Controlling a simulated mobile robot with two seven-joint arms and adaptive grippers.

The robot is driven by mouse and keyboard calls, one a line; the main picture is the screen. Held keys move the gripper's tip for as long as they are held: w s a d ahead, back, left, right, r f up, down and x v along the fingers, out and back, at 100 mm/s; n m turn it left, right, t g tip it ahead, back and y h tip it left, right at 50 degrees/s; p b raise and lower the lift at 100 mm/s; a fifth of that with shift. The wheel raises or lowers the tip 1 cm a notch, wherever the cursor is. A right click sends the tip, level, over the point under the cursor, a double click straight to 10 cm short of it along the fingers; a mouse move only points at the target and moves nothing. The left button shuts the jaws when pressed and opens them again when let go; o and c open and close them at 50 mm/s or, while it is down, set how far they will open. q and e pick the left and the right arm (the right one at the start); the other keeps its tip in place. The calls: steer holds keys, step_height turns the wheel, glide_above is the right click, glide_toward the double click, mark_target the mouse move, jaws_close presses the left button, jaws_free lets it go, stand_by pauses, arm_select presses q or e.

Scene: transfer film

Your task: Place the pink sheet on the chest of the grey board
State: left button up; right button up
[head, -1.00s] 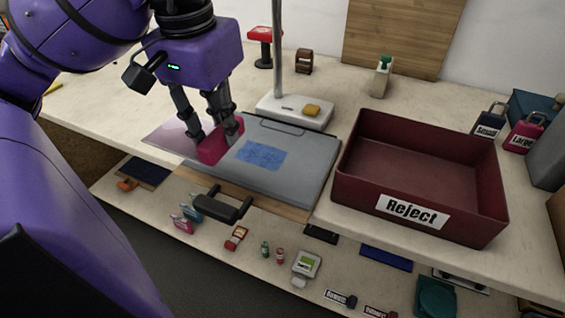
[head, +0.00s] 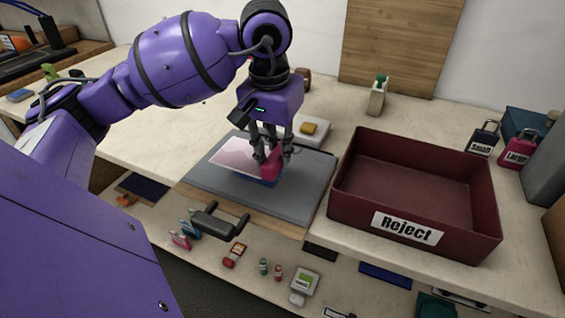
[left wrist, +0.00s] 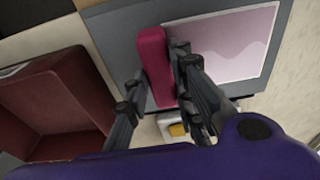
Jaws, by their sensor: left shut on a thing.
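The pink sheet (head: 236,155) is a pale pink, flat piece with a magenta grip block (head: 273,163) at its right end. My left gripper (head: 267,160) is shut on that block, and the sheet extends to the left over the grey board (head: 275,204). Part of a blue patch on the board shows below the sheet and block. In the left wrist view the block (left wrist: 153,68) is between the fingers and the sheet (left wrist: 235,45) lies over the board (left wrist: 105,25). Whether the sheet touches the board cannot be told. My right gripper is not in view.
A dark red Reject bin (head: 415,180) stands just right of the board. A white stand base with a yellow block (head: 308,128) is behind the board. A black-handled tool (head: 218,222) is at the front edge. Padlocks (head: 486,138) stand at the far right. A lower shelf holds small items.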

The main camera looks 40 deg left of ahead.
arm_select(q)
steer(key=shift+w+d+f, duration=0.1)
steer(key=shift+w+f, duration=0.45)
steer(key=shift+f, duration=0.1)
steer(key=f, duration=0.3)
steer(key=shift+w+f, duration=0.1)
steer(key=shift+w, duration=0.3)
steer(key=shift+f, duration=0.35)
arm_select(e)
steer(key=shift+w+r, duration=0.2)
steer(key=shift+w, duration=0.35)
arm_select(q)
steer(key=shift+f, duration=0.15)
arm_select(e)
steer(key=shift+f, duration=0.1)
arm_select(q)
steer(key=shift+f, duration=0.15)
steer(key=o, duration=1)
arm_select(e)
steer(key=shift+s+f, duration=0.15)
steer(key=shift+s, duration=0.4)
